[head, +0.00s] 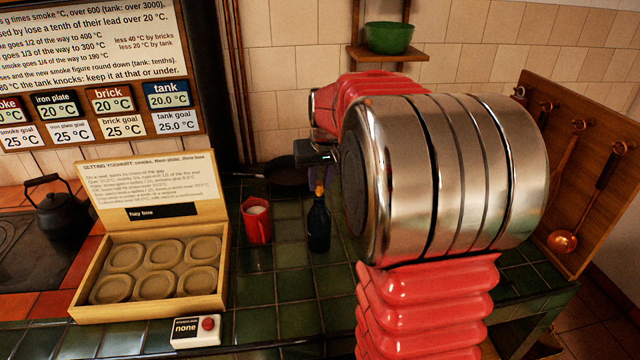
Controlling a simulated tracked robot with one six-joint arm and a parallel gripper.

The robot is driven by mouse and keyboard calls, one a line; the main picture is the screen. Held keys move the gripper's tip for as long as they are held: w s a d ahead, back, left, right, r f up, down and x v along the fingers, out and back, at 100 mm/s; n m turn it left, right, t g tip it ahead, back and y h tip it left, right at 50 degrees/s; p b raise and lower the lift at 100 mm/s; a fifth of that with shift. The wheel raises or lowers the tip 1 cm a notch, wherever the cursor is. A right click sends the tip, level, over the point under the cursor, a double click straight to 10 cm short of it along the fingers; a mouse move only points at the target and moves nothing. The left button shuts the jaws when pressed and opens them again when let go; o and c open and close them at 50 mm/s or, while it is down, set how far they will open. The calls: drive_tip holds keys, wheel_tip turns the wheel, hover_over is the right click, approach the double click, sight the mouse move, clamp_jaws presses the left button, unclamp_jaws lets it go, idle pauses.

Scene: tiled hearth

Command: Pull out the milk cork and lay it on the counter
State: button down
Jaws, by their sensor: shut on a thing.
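A dark bottle (318,228) stands upright on the green tiled counter (290,288), right of the red cup. A small orange-tan cork (319,188) shows at the top of its neck. My gripper (319,179) comes down from above, directly over the bottle, and is shut on the cork. The fingers are small and dark here, and partly hard to make out. I cannot tell whether the cork is still seated in the neck or just clear of it.
A red cup (257,220) with white contents stands close left of the bottle. A wooden box (150,268) with round hollows and a small white button box (196,330) are further left. A black kettle (60,208) sits far left. Counter in front of the bottle is clear.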

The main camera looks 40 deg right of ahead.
drive_tip(key=shift+r, duration=0.5)
drive_tip(key=shift+r, duration=3.15)
drive_tip(key=shift+f, duration=0.1)
